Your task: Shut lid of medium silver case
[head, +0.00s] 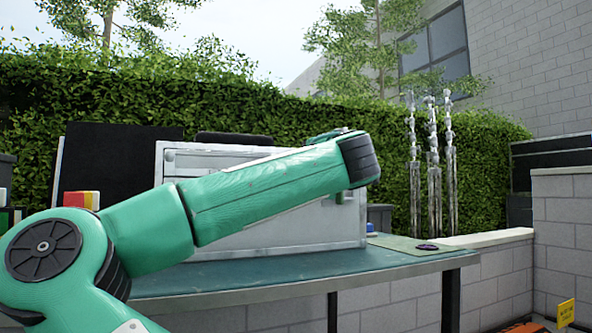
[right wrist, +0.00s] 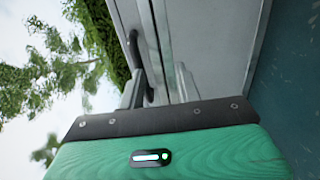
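A silver case (head: 290,235) with metal edges stands on the teal table. One of my green arms crosses in front and hides much of it, so I cannot tell from here how its lid stands. A dark upright panel (head: 110,165) with a silver edge stands to its left; it looks like a raised lid. In the right wrist view, grey metal panels (right wrist: 220,45) with a seam fill the right side. My right gripper (right wrist: 135,92) is close to them, beside a black curved handle (right wrist: 134,45); contact is unclear. The left gripper's fingers are not visible.
The teal table (head: 300,264) has free room at its right end, where a small dark item (head: 427,247) lies. Red and yellow blocks (head: 82,200) are at the left. A hedge (head: 280,110) and a low brick wall (head: 505,270) stand behind.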

